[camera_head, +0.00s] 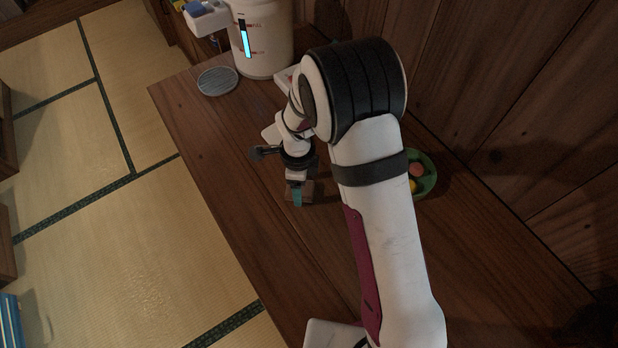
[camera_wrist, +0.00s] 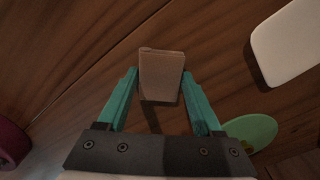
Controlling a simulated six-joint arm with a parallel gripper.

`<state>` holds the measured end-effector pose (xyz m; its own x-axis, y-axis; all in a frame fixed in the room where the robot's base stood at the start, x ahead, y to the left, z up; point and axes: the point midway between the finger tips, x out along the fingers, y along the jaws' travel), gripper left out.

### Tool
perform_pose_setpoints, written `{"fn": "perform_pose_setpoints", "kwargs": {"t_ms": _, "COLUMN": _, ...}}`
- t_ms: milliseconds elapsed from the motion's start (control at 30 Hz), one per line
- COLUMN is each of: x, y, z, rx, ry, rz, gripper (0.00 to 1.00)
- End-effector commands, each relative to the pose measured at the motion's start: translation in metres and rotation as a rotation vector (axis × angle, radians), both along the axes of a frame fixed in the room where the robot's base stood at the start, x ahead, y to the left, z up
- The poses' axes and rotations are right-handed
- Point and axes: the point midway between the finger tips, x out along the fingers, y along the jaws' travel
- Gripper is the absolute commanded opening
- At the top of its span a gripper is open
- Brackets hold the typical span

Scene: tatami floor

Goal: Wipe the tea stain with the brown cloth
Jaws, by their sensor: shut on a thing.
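The brown cloth (camera_wrist: 162,76) is a small folded block between the teal fingertips of my gripper (camera_wrist: 159,82) in the wrist view. My gripper is shut on it, with a finger on either side. In the head view my gripper (camera_head: 298,192) points down at the dark wooden tabletop, near its left edge, and part of the brown cloth (camera_head: 308,188) shows beside a teal finger. I cannot tell whether the cloth touches the wood. I cannot make out the tea stain in either view.
A white dispenser (camera_head: 265,45) and a round grey-blue drip tray (camera_head: 217,82) stand at the far end. A green dish (camera_head: 428,186) with colourful pieces is right of my arm, partly hidden. A wooden wall (camera_head: 520,100) bounds the right. The table's left edge drops to tatami.

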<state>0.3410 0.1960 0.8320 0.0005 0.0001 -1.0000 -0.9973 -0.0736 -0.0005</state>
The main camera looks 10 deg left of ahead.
Motion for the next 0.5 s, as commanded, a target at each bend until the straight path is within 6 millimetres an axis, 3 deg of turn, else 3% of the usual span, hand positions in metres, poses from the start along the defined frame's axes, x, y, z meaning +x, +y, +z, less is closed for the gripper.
{"fn": "perform_pose_setpoints", "kwargs": {"t_ms": 133, "x": -0.01, "y": 0.009, "z": 0.0, "rx": -0.001, "ry": 0.002, "rz": 0.002, "gripper": 0.15}}
{"fn": "perform_pose_setpoints", "kwargs": {"t_ms": 500, "x": 0.016, "y": -0.016, "z": 0.0, "rx": 0.0, "ry": 0.001, "rz": -0.002, "gripper": 0.15}}
